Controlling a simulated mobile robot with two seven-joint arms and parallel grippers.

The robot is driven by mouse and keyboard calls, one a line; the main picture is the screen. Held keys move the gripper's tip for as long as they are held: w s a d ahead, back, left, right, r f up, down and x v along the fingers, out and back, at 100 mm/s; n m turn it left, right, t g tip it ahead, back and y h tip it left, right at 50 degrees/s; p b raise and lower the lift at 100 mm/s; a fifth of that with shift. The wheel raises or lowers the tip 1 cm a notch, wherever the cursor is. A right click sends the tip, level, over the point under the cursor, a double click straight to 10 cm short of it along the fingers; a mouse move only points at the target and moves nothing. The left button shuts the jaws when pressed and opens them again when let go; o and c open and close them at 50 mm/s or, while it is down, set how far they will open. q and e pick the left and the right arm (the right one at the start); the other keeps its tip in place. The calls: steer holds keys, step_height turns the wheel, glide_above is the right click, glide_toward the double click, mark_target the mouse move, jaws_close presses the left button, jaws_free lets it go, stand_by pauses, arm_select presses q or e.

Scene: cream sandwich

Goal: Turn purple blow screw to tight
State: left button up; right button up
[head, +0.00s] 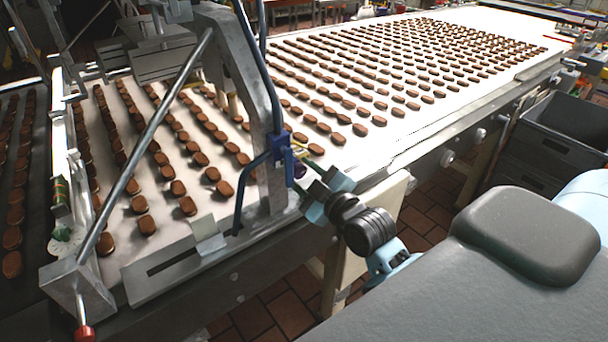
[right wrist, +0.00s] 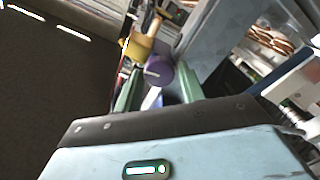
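The purple blow screw (right wrist: 158,73) is a round knob seen close up in the right wrist view. In the head view it is a small purple spot (head: 299,170) beside the blue bracket, partly hidden. My right gripper (right wrist: 159,66) has its two green fingers spread, one on each side of the knob. A narrow gap seems to show at each side, so contact is not visible. In the head view my right gripper (head: 311,178) reaches in from the lower right to the bracket. My left gripper is not in view.
A blue bracket with pipes (head: 276,146) stands beside the knob on a grey metal frame (head: 246,70). A yellow fitting (right wrist: 138,46) sits just beyond the knob. The conveyor (head: 405,123) carries many rows of brown biscuits. A grey crate (head: 560,143) stands at right.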

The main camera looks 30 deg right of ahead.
steer(key=c, duration=0.6)
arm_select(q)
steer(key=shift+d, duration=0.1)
arm_select(e)
steer(key=shift+m, duration=0.8)
steer(key=o, duration=1)
steer(key=shift+c, duration=0.2)
steer(key=shift+s, duration=0.1)
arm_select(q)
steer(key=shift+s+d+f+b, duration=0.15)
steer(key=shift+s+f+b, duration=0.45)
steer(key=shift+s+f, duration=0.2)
arm_select(e)
steer(key=s, duration=0.7)
steer(key=shift+s+d, duration=0.3)
